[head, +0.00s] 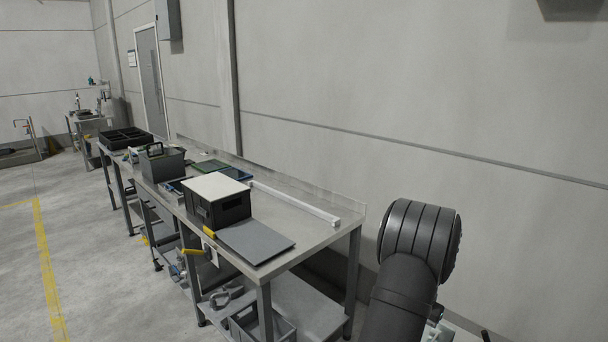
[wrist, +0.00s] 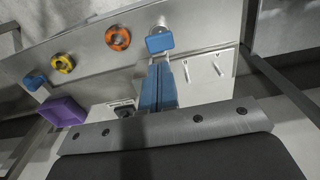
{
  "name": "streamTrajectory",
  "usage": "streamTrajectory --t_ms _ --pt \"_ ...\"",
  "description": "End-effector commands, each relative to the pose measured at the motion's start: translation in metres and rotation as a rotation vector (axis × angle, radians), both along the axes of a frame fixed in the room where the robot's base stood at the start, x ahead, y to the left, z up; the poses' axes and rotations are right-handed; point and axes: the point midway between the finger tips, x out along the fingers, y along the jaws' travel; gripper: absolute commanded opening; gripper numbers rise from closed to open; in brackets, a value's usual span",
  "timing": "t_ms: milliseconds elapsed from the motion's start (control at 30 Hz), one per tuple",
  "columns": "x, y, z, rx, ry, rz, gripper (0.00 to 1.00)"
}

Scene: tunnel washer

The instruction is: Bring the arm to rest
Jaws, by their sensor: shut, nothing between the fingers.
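My gripper (wrist: 159,72) shows in the wrist view with its two blue fingers side by side, closed together, nothing seen between them. The fingers point at a pale grey metal panel (wrist: 200,75); I cannot tell how far off it is. In the head view my dark arm is at the lower right, to the right of the workbench (head: 312,232), and the gripper cannot be made out there.
The wrist view shows an orange ring (wrist: 118,38), a yellow ring (wrist: 63,63), a blue square piece (wrist: 160,41) and a purple block (wrist: 63,114). On the bench stand a dark box (head: 217,207), a grey plate (head: 256,240) and a grey bin (head: 163,165).

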Motion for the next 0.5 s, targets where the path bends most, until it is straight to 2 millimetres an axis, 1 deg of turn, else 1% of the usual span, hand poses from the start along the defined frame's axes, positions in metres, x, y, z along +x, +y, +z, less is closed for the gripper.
streamTrajectory --t_ms 167,400,500 --pt "-0.001 0.000 -0.017 0.002 0.004 0.000 0.00" --pt "-0.001 0.000 -0.053 0.002 0.004 0.000 0.00" --pt "0.000 0.000 -0.063 0.001 0.002 0.000 0.00"
